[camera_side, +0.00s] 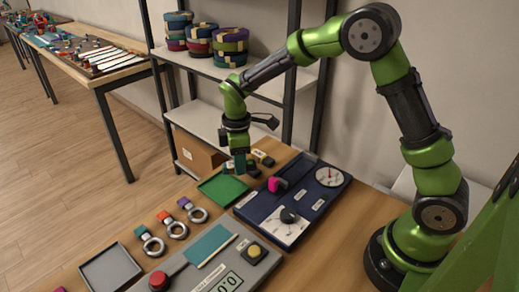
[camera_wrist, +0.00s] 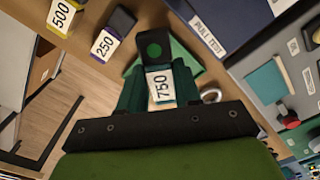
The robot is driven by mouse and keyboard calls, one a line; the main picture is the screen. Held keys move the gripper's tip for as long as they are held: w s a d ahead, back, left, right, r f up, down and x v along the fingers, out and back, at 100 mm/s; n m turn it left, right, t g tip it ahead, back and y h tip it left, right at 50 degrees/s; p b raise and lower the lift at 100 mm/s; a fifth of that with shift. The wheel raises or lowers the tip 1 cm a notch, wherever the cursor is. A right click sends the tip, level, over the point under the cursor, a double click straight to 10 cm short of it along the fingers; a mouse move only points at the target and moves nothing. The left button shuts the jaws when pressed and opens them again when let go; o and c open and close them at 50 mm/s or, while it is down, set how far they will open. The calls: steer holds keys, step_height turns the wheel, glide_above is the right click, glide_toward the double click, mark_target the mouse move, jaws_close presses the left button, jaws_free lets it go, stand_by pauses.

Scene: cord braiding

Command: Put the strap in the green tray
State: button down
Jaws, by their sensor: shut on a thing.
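The green tray (camera_side: 222,189) lies flat on the bench; its floor looks bare in the side view. In the wrist view, part of the tray (camera_wrist: 190,58) shows behind the held thing. Three straps with metal rings, tabbed teal (camera_side: 142,232), orange (camera_side: 164,216) and purple (camera_side: 186,203), lie left of the tray. My gripper (camera_side: 238,170) is low near the tray's far edge. In the wrist view, a dark block labelled 750 (camera_wrist: 156,47) sits between its green fingers, and the gripper is shut on it. Whether it touches the bench is unclear.
Blocks labelled 500 (camera_wrist: 61,14) and 250 (camera_wrist: 120,20) stand beside the held block. A dark blue test panel (camera_side: 317,207) is right of the tray. A grey tray (camera_side: 110,268) and a panel with a red button (camera_side: 158,281) are at the front. A shelf rack stands behind.

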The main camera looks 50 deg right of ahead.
mark_target(223, 166)
steer(key=a+m, duration=0.1)
steer(key=m, duration=0.1)
steer(key=w+a+m, duration=0.1)
steer(key=m, duration=0.1)
steer(key=w+a+m, duration=0.1)
steer(key=m, duration=0.1)
steer(key=shift+w+a+f, duration=0.15)
steer(key=shift+a+f, duration=0.15)
steer(key=shift+f, duration=0.05)
steer(key=m, duration=0.3)
steer(key=shift+w+r, duration=0.25)
steer(key=shift+w, duration=0.15)
steer(key=shift+m, duration=0.7)
steer(key=shift+f, duration=2.65)
steer(key=shift+f, duration=0.3)
steer(key=c, duration=0.7)
jaws_free()
